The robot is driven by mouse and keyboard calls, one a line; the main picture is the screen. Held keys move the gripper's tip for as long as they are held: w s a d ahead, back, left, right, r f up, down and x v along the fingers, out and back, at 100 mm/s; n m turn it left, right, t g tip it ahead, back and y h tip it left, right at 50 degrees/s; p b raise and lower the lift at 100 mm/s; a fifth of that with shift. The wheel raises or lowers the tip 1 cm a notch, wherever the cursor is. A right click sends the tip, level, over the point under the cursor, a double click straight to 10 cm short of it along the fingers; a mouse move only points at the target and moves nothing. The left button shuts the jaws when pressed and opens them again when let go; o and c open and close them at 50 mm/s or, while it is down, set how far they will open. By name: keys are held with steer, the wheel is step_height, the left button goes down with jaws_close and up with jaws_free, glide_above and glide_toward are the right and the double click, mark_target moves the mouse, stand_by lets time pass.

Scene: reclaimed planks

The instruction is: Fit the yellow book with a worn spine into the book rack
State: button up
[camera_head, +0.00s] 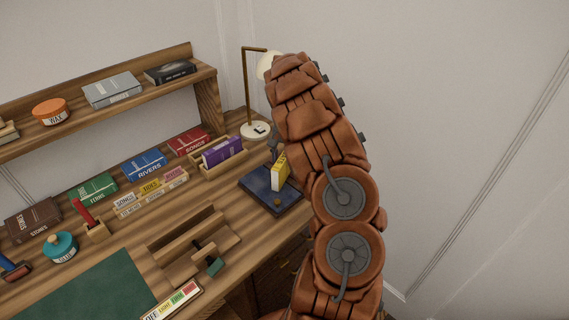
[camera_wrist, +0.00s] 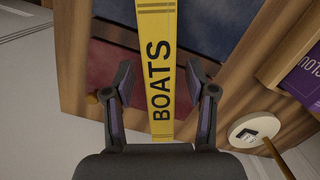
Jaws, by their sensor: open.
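The yellow book (camera_head: 280,171) stands upright on a dark blue flat piece (camera_head: 259,188) at the right of the desk. In the wrist view its yellow spine (camera_wrist: 155,22) reads BOATS. My gripper (camera_wrist: 160,84) is open, with one finger on each side of the spine and gaps between. In the head view my arm hides most of the gripper and part of the book. A low wooden rack (camera_head: 238,158) holding a purple book (camera_head: 222,150) stands just left of the yellow book; it looks like the book rack. The rack's free room is hard to see.
A lamp base (camera_head: 256,131) stands behind the book and shows in the wrist view (camera_wrist: 256,129). A wooden holder (camera_head: 215,228) with a green-tipped piece is nearer the front. Several labelled books lie along the back, below a raised shelf (camera_head: 150,98).

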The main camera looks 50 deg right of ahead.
steer(key=shift+a+f, duration=0.1)
steer(key=shift+f, duration=0.75)
jaws_close()
